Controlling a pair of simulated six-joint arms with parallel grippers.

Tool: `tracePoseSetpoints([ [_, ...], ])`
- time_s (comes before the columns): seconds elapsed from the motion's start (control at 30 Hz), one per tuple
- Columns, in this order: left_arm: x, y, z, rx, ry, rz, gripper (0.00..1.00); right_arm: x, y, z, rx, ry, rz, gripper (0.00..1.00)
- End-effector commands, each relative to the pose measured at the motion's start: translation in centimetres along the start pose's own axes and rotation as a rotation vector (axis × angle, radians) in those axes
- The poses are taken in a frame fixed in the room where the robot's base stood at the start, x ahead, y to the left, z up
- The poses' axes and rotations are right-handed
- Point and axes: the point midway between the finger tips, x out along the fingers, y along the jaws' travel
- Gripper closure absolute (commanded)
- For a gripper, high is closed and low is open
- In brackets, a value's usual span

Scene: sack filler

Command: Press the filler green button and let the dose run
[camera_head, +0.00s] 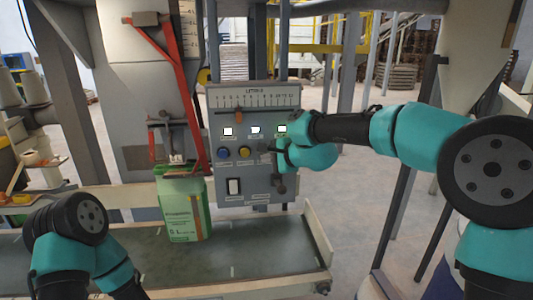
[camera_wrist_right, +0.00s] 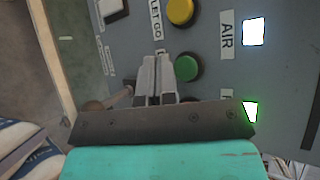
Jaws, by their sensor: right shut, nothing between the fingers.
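The grey filler panel (camera_head: 254,199) stands in the middle of the head view. The round green button (camera_wrist_right: 187,68) shows in the right wrist view, below the yellow button in the panel's row. In the head view my right gripper and wrist cover its spot. My right gripper (camera_wrist_right: 155,66) is shut and empty, its tips close to the panel beside the green button's edge; I cannot tell whether they touch it. It also shows in the head view (camera_head: 274,149). A green and white sack (camera_head: 182,212) stands upright under the spout (camera_head: 176,158). My left gripper is out of view.
The panel has a blue button (camera_head: 223,153), a yellow button (camera_head: 244,152), a white rocker switch (camera_head: 234,186), lit windows (camera_head: 228,131) and a scale with a red slider (camera_head: 239,115). A dark-knobbed lever (camera_head: 280,186) hangs below my right gripper. The sack stands on a conveyor (camera_head: 255,250).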

Motion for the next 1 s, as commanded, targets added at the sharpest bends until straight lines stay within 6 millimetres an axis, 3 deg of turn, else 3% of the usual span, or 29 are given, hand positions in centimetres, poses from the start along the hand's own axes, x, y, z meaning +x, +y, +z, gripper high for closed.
tracePoseSetpoints([
  [0.6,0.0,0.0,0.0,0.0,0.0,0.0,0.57,-3.3,2.4,2.4,0.0,-0.001,0.001,1.0],
  [1.0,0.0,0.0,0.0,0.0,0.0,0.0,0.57,-3.5,2.5,2.5,0.001,0.0,0.0,1.0],
])
